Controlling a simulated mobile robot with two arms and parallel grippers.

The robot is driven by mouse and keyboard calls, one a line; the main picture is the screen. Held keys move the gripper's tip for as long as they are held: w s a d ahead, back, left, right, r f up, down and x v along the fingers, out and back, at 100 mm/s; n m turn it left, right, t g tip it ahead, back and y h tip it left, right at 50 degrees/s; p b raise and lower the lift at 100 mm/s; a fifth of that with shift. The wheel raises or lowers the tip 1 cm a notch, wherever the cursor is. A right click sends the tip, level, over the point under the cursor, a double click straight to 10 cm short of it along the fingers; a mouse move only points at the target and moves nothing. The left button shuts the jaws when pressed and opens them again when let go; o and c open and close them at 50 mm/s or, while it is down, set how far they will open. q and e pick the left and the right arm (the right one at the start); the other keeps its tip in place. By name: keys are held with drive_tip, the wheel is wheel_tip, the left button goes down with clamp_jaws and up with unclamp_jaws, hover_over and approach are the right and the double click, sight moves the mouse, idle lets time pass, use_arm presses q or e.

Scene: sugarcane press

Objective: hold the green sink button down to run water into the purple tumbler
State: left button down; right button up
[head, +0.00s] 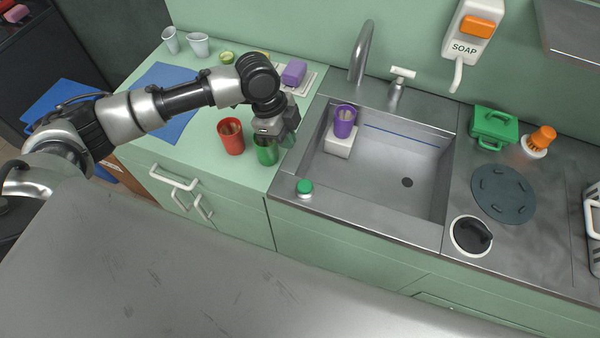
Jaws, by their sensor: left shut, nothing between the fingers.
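The purple tumbler (344,122) stands upright on a white block (340,142) in the left back part of the sink (392,172). The grey faucet (361,52) rises behind the sink, near the tumbler. No water stream is visible. The green sink button (305,187) sits on the sink's front left rim, with nothing touching it. My left gripper (286,142) is shut and empty, pointing down by the green tumbler on the counter, up and to the left of the button. My right gripper is not in view.
A red tumbler (231,136) and a green tumbler (266,149) stand on the counter close to my left gripper. A soap dispenser (468,32) hangs on the wall. A green box (493,127) and a dark round mat (503,193) lie right of the sink.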

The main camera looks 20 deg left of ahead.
sight(303, 182)
use_arm(q)
drive_tip(key=shift+f, duration=0.15)
drive_tip(key=p+x, duration=0.1)
drive_tip(key=x, duration=0.3)
drive_tip(key=p+x, duration=0.1)
drive_tip(key=x, duration=0.3)
drive_tip(key=p+x, duration=0.1)
drive_tip(key=x, duration=0.3)
drive_tip(key=shift+a+f, duration=0.2)
drive_tip(key=shift+f, duration=0.8)
